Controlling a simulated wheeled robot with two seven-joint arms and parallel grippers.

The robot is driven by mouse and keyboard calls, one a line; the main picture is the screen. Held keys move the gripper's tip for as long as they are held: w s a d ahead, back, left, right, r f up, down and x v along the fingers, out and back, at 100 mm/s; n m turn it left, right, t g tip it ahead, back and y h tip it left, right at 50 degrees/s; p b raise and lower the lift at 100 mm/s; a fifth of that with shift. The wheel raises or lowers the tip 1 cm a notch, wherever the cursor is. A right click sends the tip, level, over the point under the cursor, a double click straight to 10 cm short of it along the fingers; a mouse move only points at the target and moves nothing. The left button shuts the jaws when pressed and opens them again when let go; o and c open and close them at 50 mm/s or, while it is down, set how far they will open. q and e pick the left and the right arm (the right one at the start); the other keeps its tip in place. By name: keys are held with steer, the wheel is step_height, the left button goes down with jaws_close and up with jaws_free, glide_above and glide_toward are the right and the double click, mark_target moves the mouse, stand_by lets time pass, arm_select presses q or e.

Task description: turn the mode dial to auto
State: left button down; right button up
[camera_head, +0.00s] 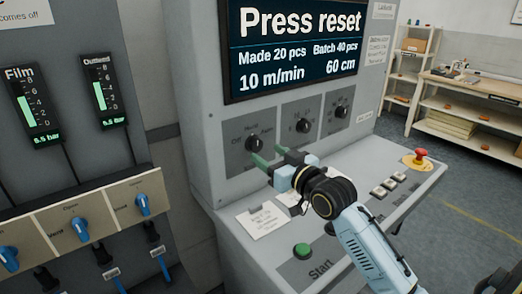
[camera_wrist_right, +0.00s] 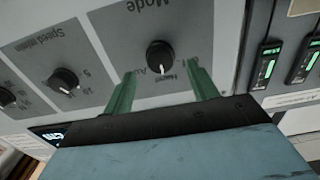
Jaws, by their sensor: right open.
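The mode dial (camera_head: 254,143) is a black knob on a dark square plate at the left of the console's dial row. In the right wrist view the dial (camera_wrist_right: 160,57) shows upside down under the word Mode; its white mark appears to point toward the Hand label, between Off and Auto. My right gripper (camera_head: 268,157) has green fingers and is open and empty. It is in front of and just below the dial in the head view. In the wrist view its fingers (camera_wrist_right: 161,75) flank the dial from either side, apart from it. My left gripper is out of view.
Two more dials (camera_head: 303,126) (camera_head: 342,112) sit right of the mode dial. Above is a screen (camera_head: 300,45) reading Press reset. The sloped desk holds a green Start button (camera_head: 302,250) and a red mushroom button (camera_head: 420,154). Blue valves (camera_head: 80,229) stand at left.

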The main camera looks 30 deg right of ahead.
mark_target(258, 147)
steer(key=w, duration=0.3)
steer(key=shift+w+a, duration=0.15)
steer(key=shift+w, duration=0.4)
steer(key=c, duration=1)
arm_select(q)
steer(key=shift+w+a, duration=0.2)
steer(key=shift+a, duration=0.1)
